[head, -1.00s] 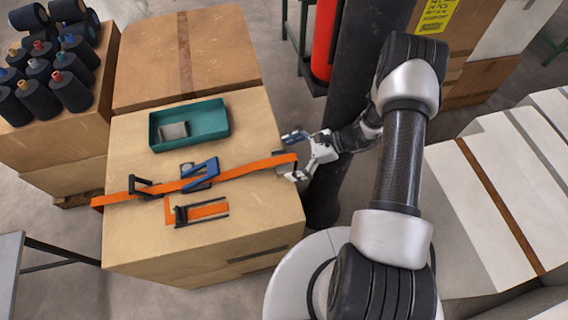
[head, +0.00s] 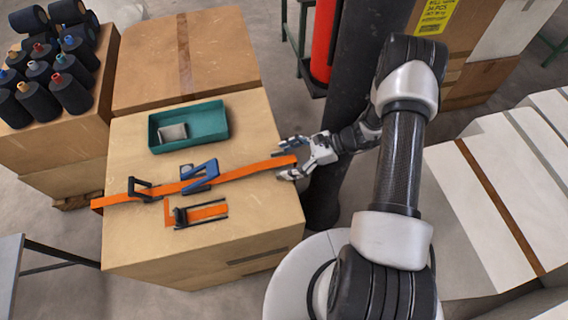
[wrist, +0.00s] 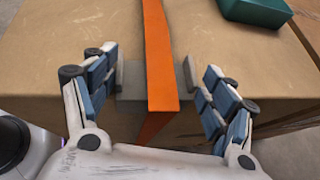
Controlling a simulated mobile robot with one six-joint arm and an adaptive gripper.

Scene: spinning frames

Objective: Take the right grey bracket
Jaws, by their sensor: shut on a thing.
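The right grey bracket (wrist: 131,76) sits at the right edge of the carton, with the orange strap (wrist: 158,60) running over its middle and its end hanging over the edge. My gripper (wrist: 160,82) has its blue-padded fingers on either side of the bracket. The left finger touches its left end; the right finger is at its right end. In the head view my gripper (head: 284,159) reaches the carton from the right, and its fingers hide much of the bracket.
The carton (head: 130,250) also bears a teal tray (head: 215,118) with a grey block (head: 172,131), a blue buckle (head: 203,175), a black buckle (head: 140,188) and an orange-and-black piece (head: 200,212). A dark column (head: 350,90) stands behind my arm.

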